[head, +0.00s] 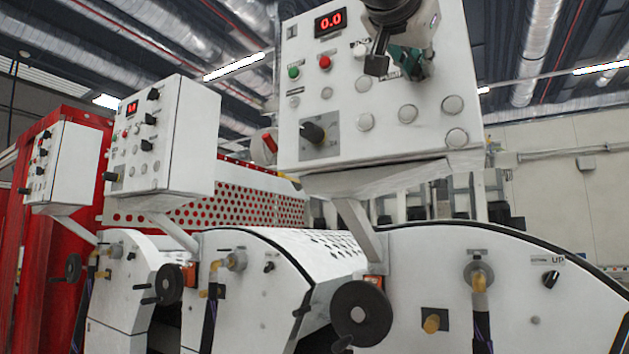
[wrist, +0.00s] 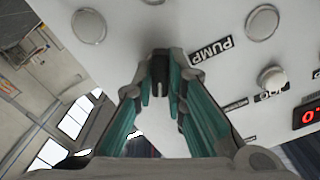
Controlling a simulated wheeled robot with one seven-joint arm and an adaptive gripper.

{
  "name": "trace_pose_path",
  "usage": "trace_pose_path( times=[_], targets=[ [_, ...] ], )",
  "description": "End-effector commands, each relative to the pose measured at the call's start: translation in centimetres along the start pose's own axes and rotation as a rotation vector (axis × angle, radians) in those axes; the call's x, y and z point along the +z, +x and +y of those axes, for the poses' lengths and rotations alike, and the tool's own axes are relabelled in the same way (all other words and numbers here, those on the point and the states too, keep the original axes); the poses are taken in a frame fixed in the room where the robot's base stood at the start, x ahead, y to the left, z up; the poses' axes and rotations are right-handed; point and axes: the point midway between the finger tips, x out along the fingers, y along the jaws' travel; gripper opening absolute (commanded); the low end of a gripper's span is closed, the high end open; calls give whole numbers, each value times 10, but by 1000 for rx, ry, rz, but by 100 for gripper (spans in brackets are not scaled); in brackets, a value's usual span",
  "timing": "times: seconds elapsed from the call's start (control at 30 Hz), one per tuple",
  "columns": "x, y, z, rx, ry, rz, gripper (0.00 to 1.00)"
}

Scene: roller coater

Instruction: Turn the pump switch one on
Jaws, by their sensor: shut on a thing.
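The nearest white control box (head: 345,130) fills the upper middle of the head view. My gripper (head: 409,62) is at its upper right, against the panel face. In the wrist view, my gripper (wrist: 161,84) has its teal fingers closed around a small black knob, the pump switch (wrist: 159,66). A black label reading PUMP (wrist: 211,49) is beside the knob on the panel. In the head view my gripper and wrist hide the switch. The knob's exact turn angle is hard to tell.
The panel has a red 0.0 display (head: 330,22), a green button (head: 293,72), a red button (head: 325,62) and a larger black switch (head: 313,132). Two similar boxes (head: 185,140) stand further left. A black handwheel (head: 361,313) sits below on the white machine housing (head: 440,270).

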Motion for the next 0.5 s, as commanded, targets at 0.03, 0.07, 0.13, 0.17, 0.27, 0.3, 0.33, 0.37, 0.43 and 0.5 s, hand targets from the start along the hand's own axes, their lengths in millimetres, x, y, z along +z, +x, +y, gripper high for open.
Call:
trace_pose_path(
  times=[0.03, 0.07, 0.13, 0.17, 0.27, 0.3, 0.33, 0.37, 0.43, 0.5],
  targets=[
    [0, 0, 0, 1, 10, 0, 0],
    [0, 0, 0, 1, 16, 0, 0],
    [0, 0, 0, 1, 25, 0, 0],
    [0, 0, 0, 1, 28, 0, 0],
    [0, 0, 0, 1, 33, 0, 0],
    [0, 0, 0, 1, 34, 0, 0],
    [0, 0, 0, 1, 34, 0, 0],
    [0, 0, 0, 1, 34, 0, 0],
    [0, 0, 0, 1, 34, 0, 0],
    [0, 0, 0, 0, 34, 1, 0]
  ],
)
